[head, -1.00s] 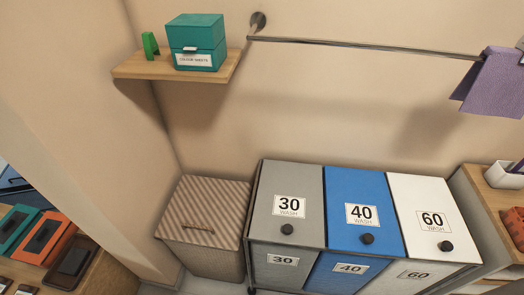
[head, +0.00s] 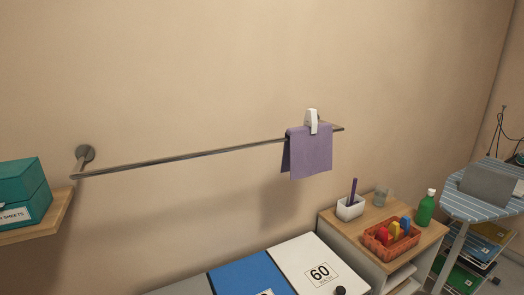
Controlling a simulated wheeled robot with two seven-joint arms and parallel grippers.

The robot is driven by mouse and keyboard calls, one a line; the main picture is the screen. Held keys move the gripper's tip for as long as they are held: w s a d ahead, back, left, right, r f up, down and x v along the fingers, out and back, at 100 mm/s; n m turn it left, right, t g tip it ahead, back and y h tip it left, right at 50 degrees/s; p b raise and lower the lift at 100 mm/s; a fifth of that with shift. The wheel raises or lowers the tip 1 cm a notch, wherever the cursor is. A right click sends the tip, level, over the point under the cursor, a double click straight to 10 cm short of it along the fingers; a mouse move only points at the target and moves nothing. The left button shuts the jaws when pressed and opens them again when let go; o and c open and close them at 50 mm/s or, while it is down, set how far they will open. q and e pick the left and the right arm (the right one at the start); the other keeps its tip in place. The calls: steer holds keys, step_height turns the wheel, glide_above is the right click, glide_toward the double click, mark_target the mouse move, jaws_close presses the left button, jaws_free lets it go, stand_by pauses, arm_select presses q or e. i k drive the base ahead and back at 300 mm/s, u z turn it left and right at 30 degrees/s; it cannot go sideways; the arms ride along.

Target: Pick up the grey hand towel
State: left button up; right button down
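A grey flat piece (head: 488,184) lies on the blue-and-white striped ironing board (head: 459,207) at the right. It looks like cloth and may be the grey hand towel, but I cannot tell for sure. A purple cloth (head: 310,152) hangs over the wall rail (head: 200,155), with a white clip (head: 312,120) at its top. Neither of my grippers is in the head view.
A wooden-topped cabinet (head: 345,226) holds an orange basket (head: 391,241) of coloured items, a white pen pot (head: 350,207) and a green bottle (head: 425,208). The white bin lid (head: 300,262) and blue bin lid (head: 245,277) are at the bottom. A teal box (head: 20,190) sits on the left shelf.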

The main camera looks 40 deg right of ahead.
mark_target(496, 188)
steer(key=z, duration=3.45)
steer(key=k, duration=0.6)
steer(key=z, duration=0.55)
steer(key=i, duration=2.6)
steer(key=u, duration=1.6)
steer(key=i, duration=1.05)
steer(key=u, duration=1.05)
steer(key=i, duration=0.25)
steer(key=u, duration=0.25)
